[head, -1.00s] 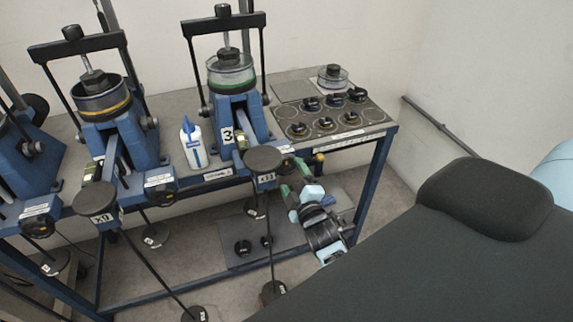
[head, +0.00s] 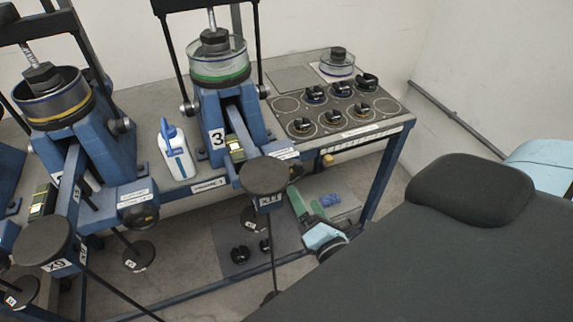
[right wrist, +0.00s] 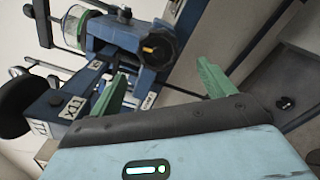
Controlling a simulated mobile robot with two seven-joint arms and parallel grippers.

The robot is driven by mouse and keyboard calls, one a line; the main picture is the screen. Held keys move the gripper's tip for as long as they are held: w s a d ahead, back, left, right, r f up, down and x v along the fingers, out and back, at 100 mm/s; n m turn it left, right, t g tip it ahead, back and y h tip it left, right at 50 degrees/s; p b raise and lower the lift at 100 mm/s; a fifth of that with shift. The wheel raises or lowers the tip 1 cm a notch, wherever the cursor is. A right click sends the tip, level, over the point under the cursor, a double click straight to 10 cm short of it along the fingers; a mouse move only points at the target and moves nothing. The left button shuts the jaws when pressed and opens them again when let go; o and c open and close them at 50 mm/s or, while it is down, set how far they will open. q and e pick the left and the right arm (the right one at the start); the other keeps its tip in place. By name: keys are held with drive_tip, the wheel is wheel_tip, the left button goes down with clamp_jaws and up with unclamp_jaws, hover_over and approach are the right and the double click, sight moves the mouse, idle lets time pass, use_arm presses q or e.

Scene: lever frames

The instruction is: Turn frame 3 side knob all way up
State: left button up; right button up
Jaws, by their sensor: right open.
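Frame 3 is the blue lever frame with the "3" label (head: 217,138) in the middle of the head view. Its black side knob (right wrist: 158,47), with an orange mark, shows in the right wrist view on the blue housing. In the head view the knob is mostly hidden behind the round black weight (head: 264,176) on the lever. My right gripper (head: 304,196) is open below and right of that weight, its green fingers pointing up toward the frame. In the right wrist view the open fingers (right wrist: 162,72) are apart and empty, with the knob beyond the gap. My left gripper is not in view.
A second blue frame (head: 85,135) stands at left, with a white bottle (head: 176,152) between the two. A tray of black knob-like pieces (head: 335,112) lies on the bench at right. The blue bench leg (head: 385,175) stands right of my gripper. Several weights hang or lie below.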

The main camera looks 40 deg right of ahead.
sight(292, 176)
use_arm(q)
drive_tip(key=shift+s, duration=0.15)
use_arm(e)
drive_tip(key=shift+a+r, duration=0.1)
drive_tip(key=shift+w+r, duration=0.1)
drive_tip(key=shift+w, duration=0.1)
drive_tip(key=p+x, duration=0.1)
drive_tip(key=x, duration=0.8)
drive_tip(key=shift+w+p, duration=0.15)
drive_tip(key=shift+p, duration=0.15)
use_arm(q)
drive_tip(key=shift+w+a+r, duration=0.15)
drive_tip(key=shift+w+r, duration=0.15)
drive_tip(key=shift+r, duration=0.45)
use_arm(e)
drive_tip(key=c, duration=1.3)
